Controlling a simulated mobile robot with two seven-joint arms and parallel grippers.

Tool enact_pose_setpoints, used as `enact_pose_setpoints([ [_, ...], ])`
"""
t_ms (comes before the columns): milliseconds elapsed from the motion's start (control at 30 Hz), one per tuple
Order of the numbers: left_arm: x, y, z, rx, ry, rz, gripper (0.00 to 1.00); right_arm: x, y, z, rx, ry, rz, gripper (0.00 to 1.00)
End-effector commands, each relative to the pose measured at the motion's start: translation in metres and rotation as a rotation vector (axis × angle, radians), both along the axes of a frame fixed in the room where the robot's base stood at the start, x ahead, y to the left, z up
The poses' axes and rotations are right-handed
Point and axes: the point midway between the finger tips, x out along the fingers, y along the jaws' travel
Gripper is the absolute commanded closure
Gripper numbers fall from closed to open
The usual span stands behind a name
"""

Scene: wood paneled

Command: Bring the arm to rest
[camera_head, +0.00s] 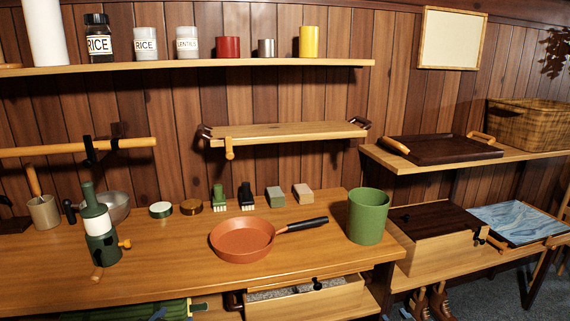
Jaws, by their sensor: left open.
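Neither of my arms nor either gripper can be made out in the head view. The wooden worktop (160,275) fills the lower left and middle. On it, an orange-brown pan (242,240) with a black handle lies near the middle. A green cylindrical container (368,216) stands to its right. A dark green and white bottle-shaped object (99,232) with wooden knobs stands at the left.
A metal bowl (115,207), small round tins (161,210), brushes (219,197) and blocks (275,196) line the worktop's back. An upper shelf (190,64) holds jars. A drawer (305,302) stands open below. The worktop's front left is clear.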

Motion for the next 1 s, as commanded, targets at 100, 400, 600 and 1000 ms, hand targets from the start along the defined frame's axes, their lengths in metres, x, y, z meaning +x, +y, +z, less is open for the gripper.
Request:
enact_pose_setpoints([
  [100, -0.075, -0.036, -0.051, -0.056, 0.108, -0.044, 0.49, -0.075, 0.036, -0.051, 0.056, 0.109, 0.044, 0.7],
  [400, -0.23, -0.096, -0.097, -0.192, 0.307, -0.084, 0.49, -0.23, 0.096, -0.097, 0.191, 0.309, 0.084, 0.7],
  [600, -0.264, -0.106, -0.098, -0.226, 0.351, -0.082, 0.49, -0.264, 0.106, -0.098, 0.225, 0.353, 0.083, 0.7],
  [1000, -0.266, -0.107, -0.099, -0.227, 0.354, -0.082, 0.49, -0.266, 0.107, -0.099, 0.226, 0.356, 0.083, 0.7],
])
